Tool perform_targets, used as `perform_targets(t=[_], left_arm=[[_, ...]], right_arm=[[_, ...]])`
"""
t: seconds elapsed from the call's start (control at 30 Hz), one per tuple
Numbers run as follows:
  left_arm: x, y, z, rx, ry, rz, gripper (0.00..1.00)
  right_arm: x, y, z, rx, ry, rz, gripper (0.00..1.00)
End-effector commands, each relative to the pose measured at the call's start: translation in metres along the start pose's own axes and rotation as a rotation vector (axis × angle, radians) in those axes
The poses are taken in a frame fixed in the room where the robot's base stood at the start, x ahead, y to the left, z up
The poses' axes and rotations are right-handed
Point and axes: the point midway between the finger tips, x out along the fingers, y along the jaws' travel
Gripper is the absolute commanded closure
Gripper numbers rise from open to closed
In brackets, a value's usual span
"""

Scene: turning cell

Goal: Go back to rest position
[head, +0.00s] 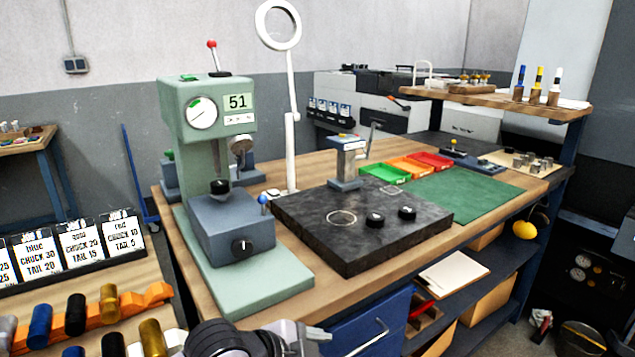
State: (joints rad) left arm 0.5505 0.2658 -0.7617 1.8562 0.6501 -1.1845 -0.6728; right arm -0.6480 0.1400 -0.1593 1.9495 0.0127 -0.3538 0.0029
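Part of one of my arms, with a dark rounded joint and light grey links, shows at the bottom edge, left of the middle. It is in front of the bench's near edge. I cannot tell which arm it is. No gripper fingers show in the head view, so neither gripper can be seen, nor whether one holds anything.
A wooden bench (340,283) carries a green hardness tester (232,225), a black plate (330,243), a green mat (450,200) and coloured trays (408,163). A ring lamp (291,110) stands behind. A rack of coloured cylinders (125,305) is at lower left.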

Motion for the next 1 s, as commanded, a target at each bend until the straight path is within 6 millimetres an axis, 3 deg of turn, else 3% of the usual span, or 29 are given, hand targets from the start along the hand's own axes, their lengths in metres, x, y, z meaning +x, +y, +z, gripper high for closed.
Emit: perform_targets(t=[0.2,0.47,0.8,1.0], left_arm=[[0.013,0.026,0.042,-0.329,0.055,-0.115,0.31],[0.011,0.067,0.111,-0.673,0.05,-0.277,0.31],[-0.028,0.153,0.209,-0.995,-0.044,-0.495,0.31],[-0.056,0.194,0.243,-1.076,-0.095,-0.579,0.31]], right_arm=[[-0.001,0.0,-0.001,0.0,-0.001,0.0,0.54],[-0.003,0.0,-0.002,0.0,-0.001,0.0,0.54],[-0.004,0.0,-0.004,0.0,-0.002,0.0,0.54],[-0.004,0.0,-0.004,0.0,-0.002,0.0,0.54]])
